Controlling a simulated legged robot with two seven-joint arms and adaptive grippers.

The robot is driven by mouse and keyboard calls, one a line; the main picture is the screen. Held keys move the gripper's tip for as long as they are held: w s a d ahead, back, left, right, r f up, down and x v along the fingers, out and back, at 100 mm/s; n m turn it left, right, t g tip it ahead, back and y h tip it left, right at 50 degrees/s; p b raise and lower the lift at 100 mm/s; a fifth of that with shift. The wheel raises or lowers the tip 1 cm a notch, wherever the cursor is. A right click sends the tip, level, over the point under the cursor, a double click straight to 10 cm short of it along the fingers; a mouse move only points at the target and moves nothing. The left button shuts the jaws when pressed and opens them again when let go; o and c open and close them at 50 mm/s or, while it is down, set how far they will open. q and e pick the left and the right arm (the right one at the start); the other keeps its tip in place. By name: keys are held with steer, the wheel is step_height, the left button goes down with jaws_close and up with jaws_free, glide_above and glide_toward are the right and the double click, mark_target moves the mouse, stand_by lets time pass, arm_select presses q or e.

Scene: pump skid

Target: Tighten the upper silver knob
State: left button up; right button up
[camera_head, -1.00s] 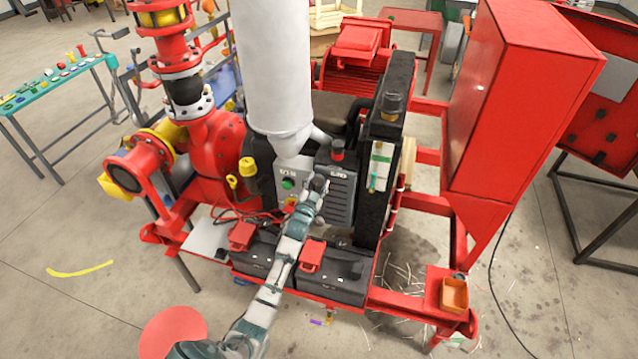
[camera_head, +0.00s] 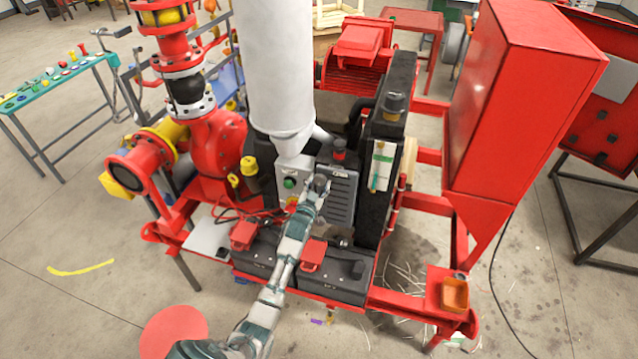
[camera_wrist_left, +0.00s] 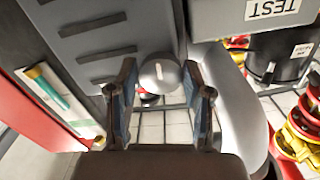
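The silver knob (camera_wrist_left: 159,75) is round and grey with a pale slot-like mark on its face. In the left wrist view it lies between the tips of my left gripper (camera_wrist_left: 160,92). The two fingers stand apart, one on each side of the knob, with a narrow gap seeming to show at each side; firm contact cannot be made out. In the head view my left gripper (camera_head: 313,192) is at the front of the grey vented panel (camera_head: 340,198), below the white cylinder. I cannot make out a second silver knob. My right gripper is not in view.
A green button (camera_head: 289,183) sits on the control box just left of the gripper. Black boxes with red covers (camera_head: 312,256) lie below my arm. The white cylinder (camera_head: 275,70) is close above. A red cabinet (camera_head: 520,100) stands at the right.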

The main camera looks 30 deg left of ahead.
arm_select(q)
steer(key=shift+o, duration=1.1)
steer(key=shift+f, duration=0.2)
steer(key=shift+w+a+r, duration=0.1)
steer(key=shift+w, duration=0.05)
steer(key=v, duration=1.1)
steer(key=shift+s, duration=0.4)
